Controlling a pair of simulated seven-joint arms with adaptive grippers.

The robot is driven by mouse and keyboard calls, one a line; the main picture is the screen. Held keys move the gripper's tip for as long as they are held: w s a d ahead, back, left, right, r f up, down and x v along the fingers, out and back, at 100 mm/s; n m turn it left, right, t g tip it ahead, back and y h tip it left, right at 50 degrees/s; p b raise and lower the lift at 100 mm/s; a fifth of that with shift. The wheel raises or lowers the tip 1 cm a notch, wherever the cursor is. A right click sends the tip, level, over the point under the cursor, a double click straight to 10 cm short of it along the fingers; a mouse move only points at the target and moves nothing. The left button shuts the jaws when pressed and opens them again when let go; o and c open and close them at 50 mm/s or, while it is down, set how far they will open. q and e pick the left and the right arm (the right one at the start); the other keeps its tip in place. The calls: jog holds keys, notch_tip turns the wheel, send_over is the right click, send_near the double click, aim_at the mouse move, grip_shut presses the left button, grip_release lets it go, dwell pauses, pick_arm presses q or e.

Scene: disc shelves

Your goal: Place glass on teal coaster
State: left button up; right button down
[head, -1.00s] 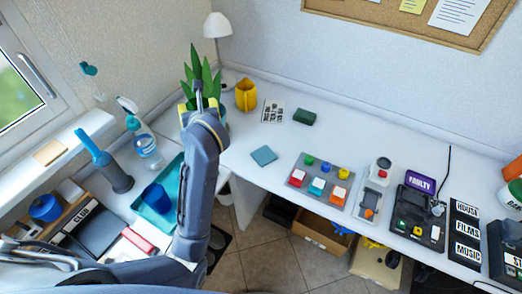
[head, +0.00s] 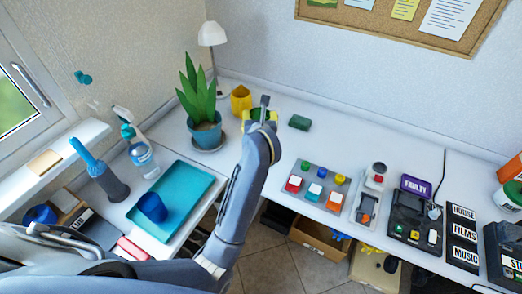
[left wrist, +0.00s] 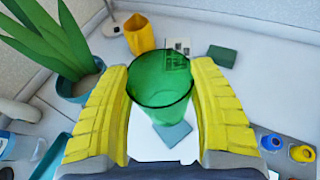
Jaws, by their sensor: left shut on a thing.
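The glass (left wrist: 162,78) is green and see-through. My left gripper (left wrist: 163,95), with its yellow fingers, is shut on it in the left wrist view. The teal coaster (left wrist: 173,134) is a flat square on the white desk, seen partly past the glass and lower in that picture. The glass is held above the desk, apart from the coaster as far as I can tell. In the head view my left gripper (head: 262,117) is over the back of the desk, right of the plant, and my arm hides the coaster. My right gripper is not in view.
A potted plant (head: 202,104) and a yellow mug (head: 241,99) stand left of the gripper. A dark green block (head: 300,122) lies to its right. A teal tray (head: 187,205) with a blue cup (head: 153,207) is front left. A button panel (head: 317,188) is at right.

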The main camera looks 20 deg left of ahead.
pick_arm(q)
notch_tip(320, 180, down, 15)
jog(key=shift+r, duration=0.15)
dwell(0.5)
jog(key=o, duration=1.5)
jog(key=shift+o, duration=0.2)
jog(key=v, duration=1.2)
